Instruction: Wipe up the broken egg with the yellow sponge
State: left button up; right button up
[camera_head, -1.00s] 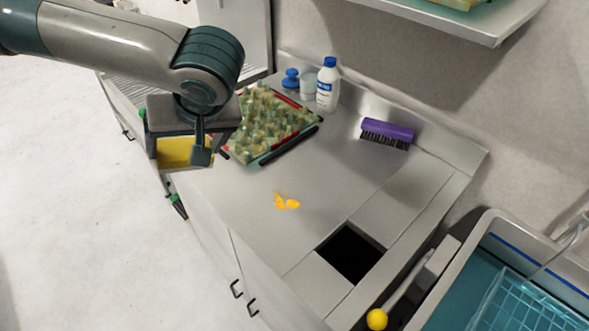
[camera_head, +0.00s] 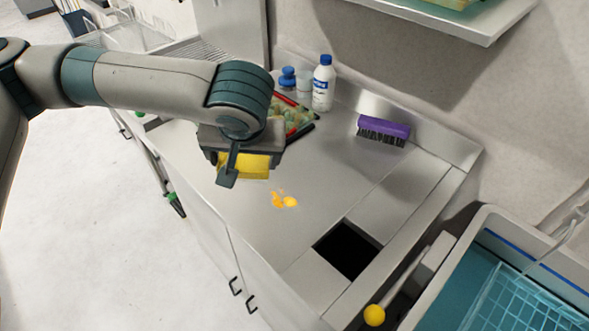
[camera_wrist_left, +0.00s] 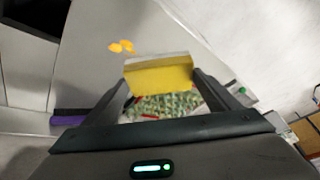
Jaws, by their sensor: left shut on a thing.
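The broken egg (camera_head: 284,200) is a small orange-yellow splat on the grey metal counter, left of the square black opening. It also shows in the left wrist view (camera_wrist_left: 121,46), just beyond the sponge. My left gripper (camera_head: 238,168) is shut on the yellow sponge (camera_head: 246,166) and holds it above the counter, up and to the left of the egg. In the left wrist view the sponge (camera_wrist_left: 158,78) sits between the two fingers. The sponge appears apart from the egg. My right gripper is not in view.
An egg tray (camera_head: 296,118) lies behind my left gripper, partly hidden by it. A white bottle (camera_head: 323,84) and a purple brush (camera_head: 383,130) stand along the back. A square black opening (camera_head: 347,249) is right of the egg. A sink with a basket (camera_head: 520,290) is at lower right.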

pick_arm(q)
jog(key=d+f+m+g+h, duration=0.1)
jog(key=d+f+m+h, duration=0.2)
jog(key=d, duration=0.6)
jog(key=shift+d+f+p, duration=0.35)
jog(key=shift+d+f, duration=0.05)
jog(key=shift+f, duration=0.15)
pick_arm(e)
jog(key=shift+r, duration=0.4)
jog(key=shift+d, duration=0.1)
pick_arm(q)
notch_tip(320, 180, down, 5)
jog(key=b, duration=0.5)
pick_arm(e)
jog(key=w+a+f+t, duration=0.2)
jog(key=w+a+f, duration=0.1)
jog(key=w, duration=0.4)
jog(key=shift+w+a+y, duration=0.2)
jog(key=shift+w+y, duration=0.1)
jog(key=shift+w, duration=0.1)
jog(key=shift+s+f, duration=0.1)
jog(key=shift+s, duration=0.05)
